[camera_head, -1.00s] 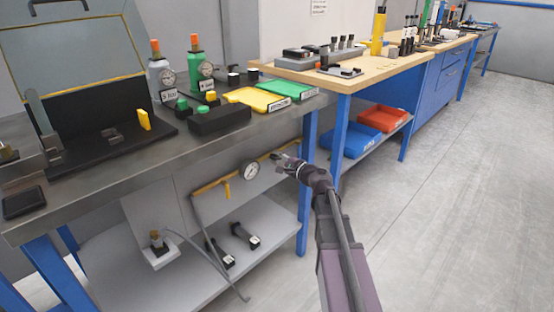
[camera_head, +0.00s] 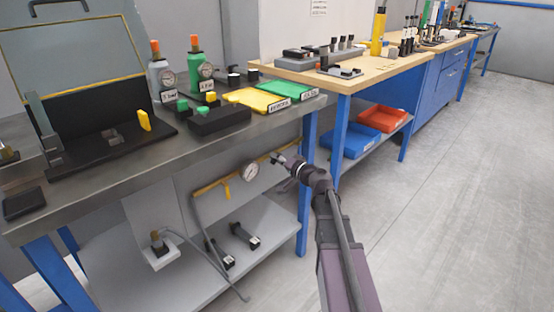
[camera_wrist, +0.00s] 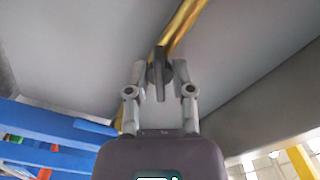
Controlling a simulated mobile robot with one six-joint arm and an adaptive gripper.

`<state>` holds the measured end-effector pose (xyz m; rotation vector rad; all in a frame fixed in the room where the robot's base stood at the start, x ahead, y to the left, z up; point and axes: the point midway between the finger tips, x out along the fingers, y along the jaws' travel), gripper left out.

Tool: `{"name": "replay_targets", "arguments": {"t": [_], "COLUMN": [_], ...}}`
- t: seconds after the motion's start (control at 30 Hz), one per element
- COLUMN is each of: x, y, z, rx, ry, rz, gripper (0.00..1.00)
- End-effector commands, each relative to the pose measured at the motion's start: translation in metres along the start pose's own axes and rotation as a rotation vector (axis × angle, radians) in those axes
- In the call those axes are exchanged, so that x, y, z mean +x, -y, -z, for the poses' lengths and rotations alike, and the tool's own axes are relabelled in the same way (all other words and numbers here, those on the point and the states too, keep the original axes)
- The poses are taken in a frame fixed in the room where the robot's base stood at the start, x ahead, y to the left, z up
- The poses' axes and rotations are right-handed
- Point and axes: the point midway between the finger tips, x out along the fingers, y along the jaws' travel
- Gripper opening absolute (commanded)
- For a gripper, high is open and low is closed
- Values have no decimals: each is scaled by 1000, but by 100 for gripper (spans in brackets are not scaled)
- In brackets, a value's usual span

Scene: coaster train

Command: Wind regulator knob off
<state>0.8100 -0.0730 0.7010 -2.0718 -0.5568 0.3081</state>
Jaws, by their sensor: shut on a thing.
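The regulator knob (camera_wrist: 160,88) is a dark, bar-shaped handle at the brass-yellow pipe (camera_wrist: 184,20) in the wrist view. My gripper (camera_wrist: 160,70) is shut on it, one finger on either side. In the head view my gripper (camera_head: 281,158) is at the right end of the same pipe (camera_head: 207,187), under the steel bench top. There the knob is mostly hidden by the fingers. A round white pressure gauge (camera_head: 250,172) sits on the pipe just left of my gripper; its reading is too small to tell.
The steel bench (camera_head: 160,158) overhangs the pipe, and its blue leg (camera_head: 306,190) stands close to the right of my gripper. A lower shelf (camera_head: 185,275) holds small black parts. Blue (camera_head: 350,148) and red (camera_head: 384,118) bins lie under the wooden bench. The floor at right is clear.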

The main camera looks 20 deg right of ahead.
Motion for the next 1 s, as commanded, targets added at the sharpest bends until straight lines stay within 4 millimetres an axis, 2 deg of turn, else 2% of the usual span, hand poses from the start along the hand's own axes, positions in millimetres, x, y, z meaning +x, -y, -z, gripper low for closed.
{"name": "replay_targets", "arguments": {"t": [1.0], "x": [1], "y": [2], "z": [0], "rx": [-963], "ry": [-1], "rz": [0], "gripper": [0]}}
